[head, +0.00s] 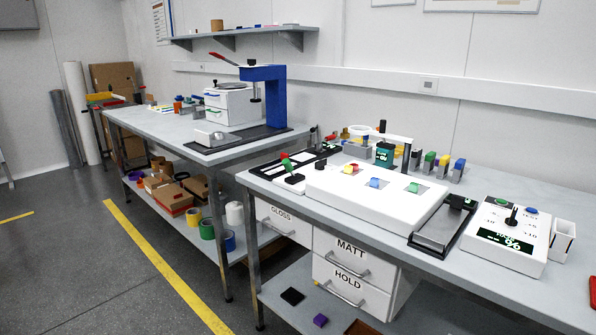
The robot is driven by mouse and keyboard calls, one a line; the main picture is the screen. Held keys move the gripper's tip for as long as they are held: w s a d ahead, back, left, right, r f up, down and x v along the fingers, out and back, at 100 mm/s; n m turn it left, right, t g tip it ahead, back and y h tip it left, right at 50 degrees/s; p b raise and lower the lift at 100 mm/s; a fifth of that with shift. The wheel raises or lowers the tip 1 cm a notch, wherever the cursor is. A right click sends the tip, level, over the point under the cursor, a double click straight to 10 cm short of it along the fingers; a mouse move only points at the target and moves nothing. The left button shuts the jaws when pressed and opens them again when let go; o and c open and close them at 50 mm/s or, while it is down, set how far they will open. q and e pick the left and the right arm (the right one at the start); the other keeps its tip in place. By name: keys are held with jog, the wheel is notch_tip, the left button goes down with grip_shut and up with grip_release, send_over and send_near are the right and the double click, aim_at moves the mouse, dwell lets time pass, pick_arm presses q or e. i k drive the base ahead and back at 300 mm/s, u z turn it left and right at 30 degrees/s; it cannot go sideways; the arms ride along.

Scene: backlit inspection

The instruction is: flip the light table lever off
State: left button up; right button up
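The light table (335,196) is a long white box on the near bench, with a few small coloured pieces on its top. At its left end is a small white base with a black pivot (293,179). A lever (287,164) with red and green on it rises from there, tilted up to the left. It looks like the light table lever, but it is small, and I cannot tell from its tilt whether it is on or off. Neither of my grippers shows in the head view.
A white console (508,238) with a black stick and a display stands at the right. A black tray-like device (441,226) sits between it and the light table. Small coloured blocks line the back. A blue press (277,98) stands on the far bench.

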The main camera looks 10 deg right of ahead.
aim_at(286, 163)
jog(key=z, duration=1.55)
jog(key=i, duration=1.1)
jog(key=z, duration=1.15)
jog(key=k, duration=0.65)
jog(key=u, duration=1.65)
